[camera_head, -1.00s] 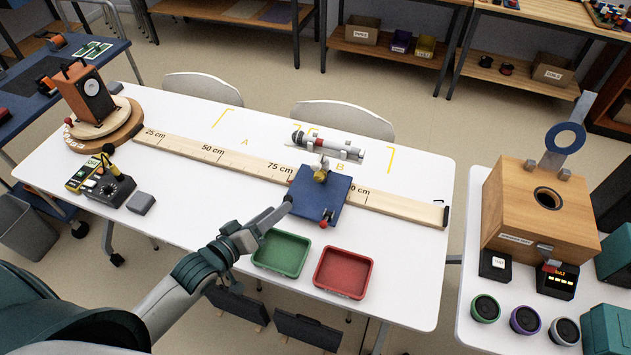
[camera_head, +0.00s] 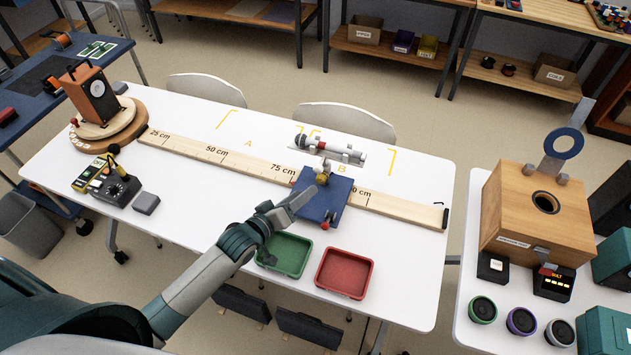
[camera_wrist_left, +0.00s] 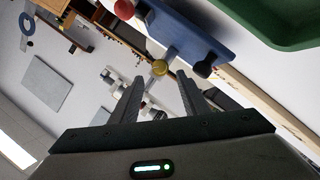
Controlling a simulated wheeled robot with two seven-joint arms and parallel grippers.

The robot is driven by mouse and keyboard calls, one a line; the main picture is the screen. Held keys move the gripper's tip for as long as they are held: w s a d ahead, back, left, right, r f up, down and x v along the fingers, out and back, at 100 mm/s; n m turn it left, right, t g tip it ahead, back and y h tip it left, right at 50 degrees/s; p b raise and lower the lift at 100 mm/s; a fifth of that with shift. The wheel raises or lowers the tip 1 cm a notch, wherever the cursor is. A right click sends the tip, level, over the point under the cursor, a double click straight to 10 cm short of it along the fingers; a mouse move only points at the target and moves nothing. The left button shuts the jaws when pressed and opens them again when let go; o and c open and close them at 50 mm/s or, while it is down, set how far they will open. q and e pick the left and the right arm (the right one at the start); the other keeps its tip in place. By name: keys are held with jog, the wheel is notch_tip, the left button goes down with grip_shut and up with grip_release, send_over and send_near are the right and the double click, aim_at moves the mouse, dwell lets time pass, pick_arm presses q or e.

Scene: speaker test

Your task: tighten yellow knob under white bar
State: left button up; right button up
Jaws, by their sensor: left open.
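The yellow knob (camera_head: 322,178) sits on a small post at the back of the blue carriage (camera_head: 333,201), beneath the white bar (camera_head: 350,158) that carries a grey microphone-like cylinder. My left gripper (camera_head: 311,191) is open, just left of and near the knob. In the left wrist view the yellow knob (camera_wrist_left: 159,68) shows between the tips of the open left gripper (camera_wrist_left: 160,78). I cannot tell whether either finger touches it. The blue carriage (camera_wrist_left: 187,32) is behind it there. My right gripper is not in view.
The carriage sits on a long wooden ruler (camera_head: 230,159) across the white table. A red knob (camera_head: 326,224) stands at the carriage's front. A green tray (camera_head: 285,254) and a red tray (camera_head: 344,273) lie in front. An orange speaker (camera_head: 92,96) stands far left.

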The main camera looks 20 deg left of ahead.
aim_at(319, 181)
pick_arm(q)
jog(key=p+x, duration=0.1)
jog(key=x, duration=0.6)
jog(key=shift+w, duration=0.1)
jog(key=c, duration=1.1)
